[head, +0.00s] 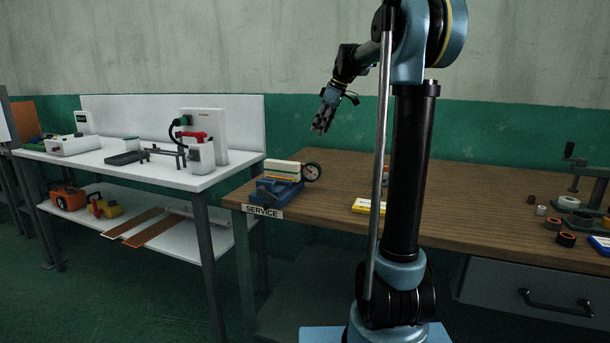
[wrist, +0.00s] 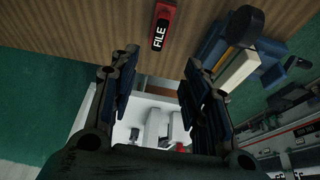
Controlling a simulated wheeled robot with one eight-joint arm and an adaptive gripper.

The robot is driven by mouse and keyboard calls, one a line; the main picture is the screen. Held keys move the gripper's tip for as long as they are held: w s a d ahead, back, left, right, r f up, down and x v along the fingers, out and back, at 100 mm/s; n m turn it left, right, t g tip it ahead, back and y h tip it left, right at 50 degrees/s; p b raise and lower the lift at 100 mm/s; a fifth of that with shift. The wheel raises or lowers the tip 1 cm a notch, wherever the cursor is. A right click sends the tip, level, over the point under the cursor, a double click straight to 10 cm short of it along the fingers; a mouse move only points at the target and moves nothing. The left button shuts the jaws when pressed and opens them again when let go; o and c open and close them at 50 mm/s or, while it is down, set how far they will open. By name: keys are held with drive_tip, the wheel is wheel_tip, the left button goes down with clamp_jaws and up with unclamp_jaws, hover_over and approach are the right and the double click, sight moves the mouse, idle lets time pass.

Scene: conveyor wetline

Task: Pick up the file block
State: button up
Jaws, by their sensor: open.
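The file block (wrist: 162,26) is a small red block with a dark label reading FILE. It lies on the brown wooden bench at the top of the wrist view. I cannot make it out clearly in the head view, where my arm covers part of the bench. My gripper (head: 322,122) is raised in the air above the back left of the wooden bench. In the wrist view my gripper (wrist: 160,65) is open, with nothing between its fingers. The file block is beyond the fingertips, apart from them.
A blue vise (head: 276,192) with a cream block and round dial stands at the wooden bench's (head: 480,205) left end. A yellow-and-white block (head: 366,206) lies near the front. Several small parts sit at the right. A white bench (head: 100,168) with equipment stands left.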

drive_tip(key=x, duration=1.6)
drive_tip(key=shift+w+f, duration=0.1)
drive_tip(key=shift+f, duration=0.2)
clamp_jaws()
